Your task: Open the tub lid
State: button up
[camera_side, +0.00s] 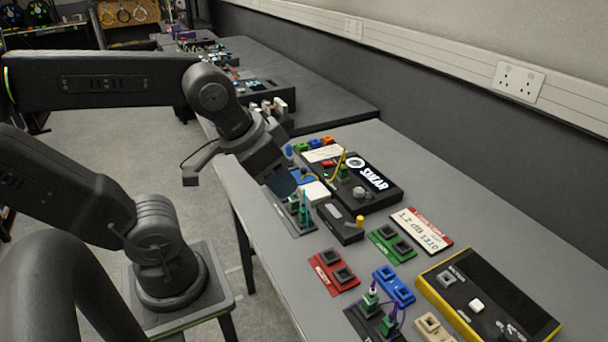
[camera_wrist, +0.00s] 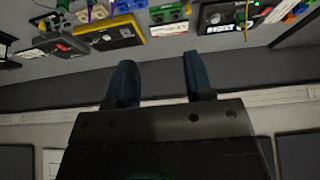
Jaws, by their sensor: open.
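My gripper (camera_side: 287,188) is over the near edge of the table in the side view, tilted down, close to the green blocks (camera_side: 296,205). In the wrist view my gripper (camera_wrist: 157,72) has its two dark blue fingers apart, with nothing held between them. No tub or lid can be told for certain in either view. A white-topped item (camera_side: 316,191) sits just right of the gripper, partly hidden, and I cannot tell what it is.
A black box marked SUEAR (camera_side: 378,178) and a small dark box with a yellow knob (camera_side: 340,222) are near the gripper. Red (camera_side: 334,271), green (camera_side: 391,245) and blue (camera_side: 394,286) blocks and a yellow-edged black box (camera_side: 487,300) lie along the table. A wall runs behind.

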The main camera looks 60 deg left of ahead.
jog(key=w+a+r+n+g, duration=0.1)
jog(key=w+a+r+n, duration=0.1)
jog(key=w+a, duration=0.45)
jog(key=n+g, duration=0.5)
jog(key=n, duration=0.2)
send_over(304, 169)
notch_tip(304, 169, down, 14)
notch_tip(304, 169, down, 13)
jog(key=shift+a+f, duration=0.1)
jog(key=shift+f, duration=0.05)
grip_shut()
